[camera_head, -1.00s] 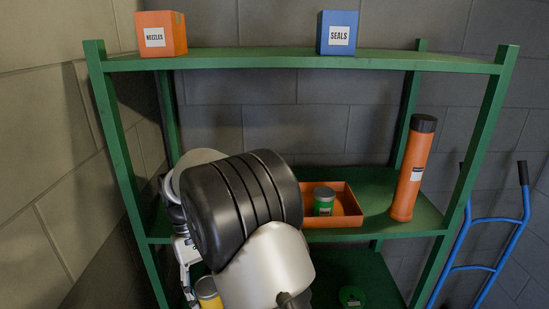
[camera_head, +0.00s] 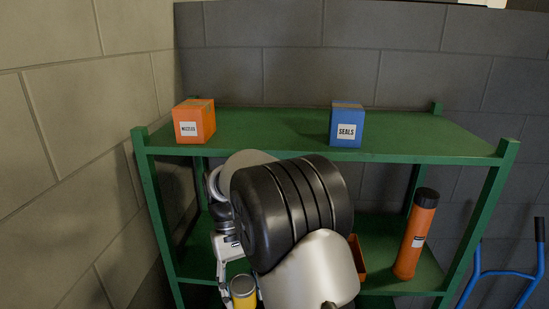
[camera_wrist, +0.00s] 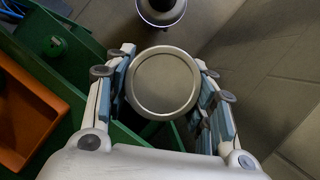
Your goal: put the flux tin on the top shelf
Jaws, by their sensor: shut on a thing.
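My gripper (camera_wrist: 165,66) is shut on a yellow tin (camera_head: 243,293) with a pale metal lid. The round lid shows between the fingers in the wrist view (camera_wrist: 165,84). I cannot read a label on this tin. In the head view the tin is low in front of the rack, below the top shelf (camera_head: 270,135), and partly cut off by the frame's bottom edge. My arm hides part of the gripper and much of the middle shelf (camera_head: 426,272). The top shelf is green and holds two boxes with a wide gap between them.
An orange "NOZZLES" box (camera_head: 194,122) stands at the top shelf's left and a blue "SEALS" box (camera_head: 347,126) right of centre. An orange tube (camera_head: 415,235) with a black cap and an orange tray (camera_wrist: 28,118) are on the middle shelf. A blue hand truck (camera_head: 508,274) stands at right.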

